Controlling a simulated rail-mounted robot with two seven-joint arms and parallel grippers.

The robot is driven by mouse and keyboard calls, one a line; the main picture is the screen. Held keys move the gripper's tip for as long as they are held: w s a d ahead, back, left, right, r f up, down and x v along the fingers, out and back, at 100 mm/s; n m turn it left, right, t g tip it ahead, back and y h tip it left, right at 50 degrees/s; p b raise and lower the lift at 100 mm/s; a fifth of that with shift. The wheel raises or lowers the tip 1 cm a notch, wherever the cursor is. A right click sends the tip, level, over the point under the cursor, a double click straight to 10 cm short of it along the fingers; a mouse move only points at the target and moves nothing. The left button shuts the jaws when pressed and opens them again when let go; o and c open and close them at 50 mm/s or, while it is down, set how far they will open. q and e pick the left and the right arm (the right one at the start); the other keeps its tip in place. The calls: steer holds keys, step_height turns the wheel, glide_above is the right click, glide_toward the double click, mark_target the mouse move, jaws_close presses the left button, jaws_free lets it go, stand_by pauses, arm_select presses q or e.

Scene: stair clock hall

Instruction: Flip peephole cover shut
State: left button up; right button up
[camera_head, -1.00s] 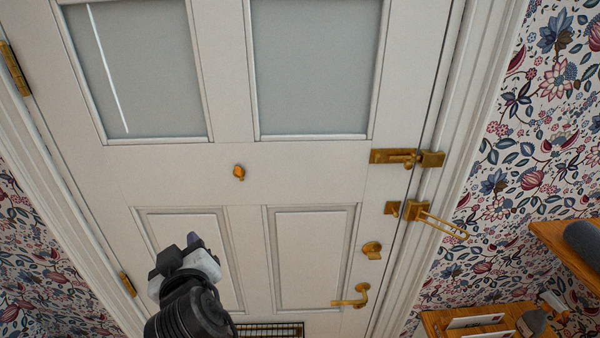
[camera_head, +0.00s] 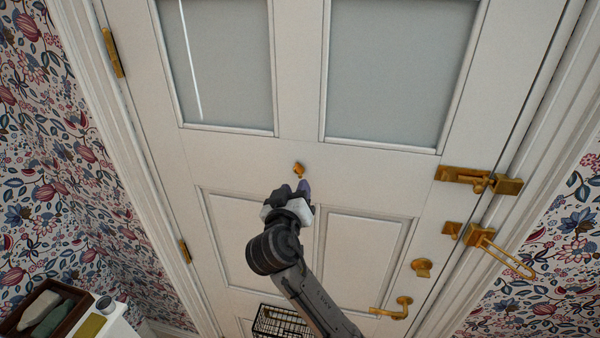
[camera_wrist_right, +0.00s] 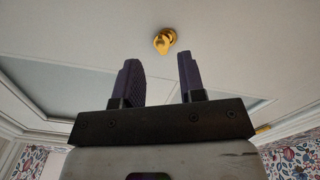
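The brass peephole (camera_head: 299,169) sits on the white door's middle rail, between the glass panes and the lower panels. In the right wrist view the peephole (camera_wrist_right: 164,41) shows a round brass piece with a second rounded piece beside it, which looks like its cover swung aside. My right gripper (camera_head: 298,188) is just below the peephole in the head view, apart from it. In the wrist view its two dark fingers (camera_wrist_right: 160,75) stand apart with nothing between them, the peephole ahead of the gap. My left gripper is not in view.
On the door's right edge are a brass bolt (camera_head: 470,177), a door guard (camera_head: 497,247), a round lock (camera_head: 421,267) and a lever handle (camera_head: 394,308). A wire basket (camera_head: 280,322) hangs low on the door. A tray of items (camera_head: 40,312) stands at lower left.

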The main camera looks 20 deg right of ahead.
mark_target(299, 171)
steer(key=shift+p+x, duration=0.7)
steer(key=shift+x, duration=1.75)
steer(key=shift+c, duration=0.2)
jaws_close()
